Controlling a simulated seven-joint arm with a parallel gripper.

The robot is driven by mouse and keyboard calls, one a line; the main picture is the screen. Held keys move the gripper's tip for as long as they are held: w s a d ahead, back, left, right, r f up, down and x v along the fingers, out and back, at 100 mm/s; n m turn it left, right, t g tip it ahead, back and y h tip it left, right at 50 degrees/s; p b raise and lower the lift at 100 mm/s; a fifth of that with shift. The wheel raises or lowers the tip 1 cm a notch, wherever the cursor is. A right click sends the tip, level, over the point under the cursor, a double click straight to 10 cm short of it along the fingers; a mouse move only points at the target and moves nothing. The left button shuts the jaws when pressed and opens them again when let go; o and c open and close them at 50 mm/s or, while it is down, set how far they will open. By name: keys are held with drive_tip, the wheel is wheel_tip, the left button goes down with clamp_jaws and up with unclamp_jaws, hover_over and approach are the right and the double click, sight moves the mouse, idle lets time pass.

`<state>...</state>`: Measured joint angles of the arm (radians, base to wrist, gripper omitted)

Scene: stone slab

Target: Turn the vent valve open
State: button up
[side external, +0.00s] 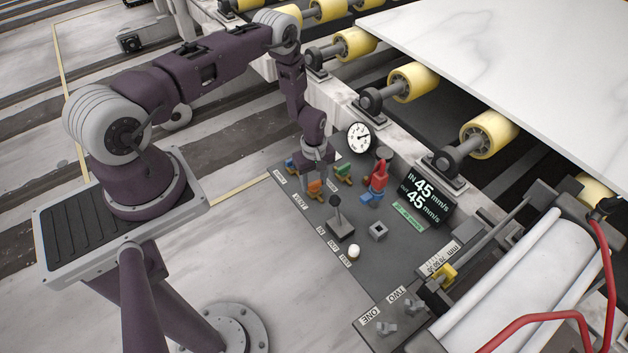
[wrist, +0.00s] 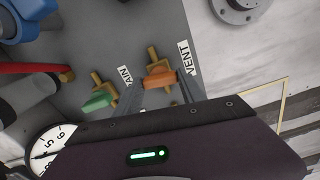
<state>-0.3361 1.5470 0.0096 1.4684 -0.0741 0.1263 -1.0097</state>
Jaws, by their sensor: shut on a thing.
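The vent valve has an orange handle (wrist: 159,76) on a brass body, beside the VENT label (wrist: 188,58) in the wrist view. The handle lies across the brass body. My gripper (wrist: 161,82) has one finger at each end of the handle and is shut on it. In the side view my gripper (side external: 317,172) points down over the panel, with the orange handle (side external: 315,187) at its fingertips. Part of the brass body is hidden behind my gripper.
A green-handled valve (wrist: 98,102) sits close beside the vent valve. A blue-handled valve (side external: 290,164) is on its other side.

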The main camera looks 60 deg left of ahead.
drive_tip(key=m, duration=1.2)
drive_tip(key=shift+m, duration=2.2)
drive_tip(key=o, duration=1.4)
drive_tip(key=shift+c, duration=0.2)
